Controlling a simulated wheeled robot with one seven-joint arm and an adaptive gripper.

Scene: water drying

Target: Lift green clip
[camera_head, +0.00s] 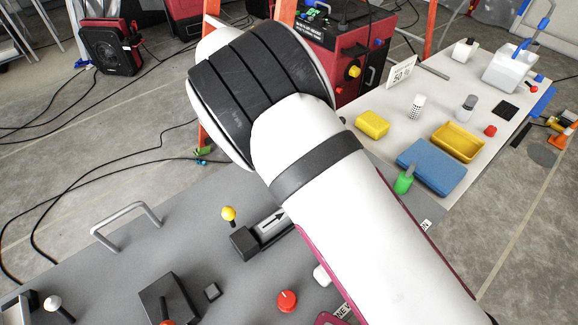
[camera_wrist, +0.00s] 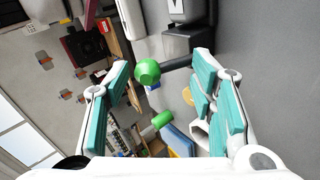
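My gripper (camera_wrist: 163,64) is open in the wrist view, its two teal-padded fingers wide apart with nothing held. A green rounded knob (camera_wrist: 147,72) on a dark lever shows between the fingertips, nearer the left finger; its depth is unclear. A green cylinder (camera_wrist: 161,120) shows lower between the fingers. In the head view, a green cylinder (camera_head: 404,182) stands beside my arm, near the blue sponge-like block (camera_head: 432,167). A small green piece (camera_head: 203,151) shows by the orange ladder's foot. Which of these is the clip I cannot tell. My arm hides the gripper in the head view.
A grey panel carries a handle (camera_head: 127,226), a yellow-knobbed lever (camera_head: 229,214), a red button (camera_head: 287,301) and a dark box (camera_head: 168,298). The white table (camera_head: 400,110) holds a yellow tray (camera_head: 458,142), a yellow sponge (camera_head: 372,124) and bottles. Cables cross the floor.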

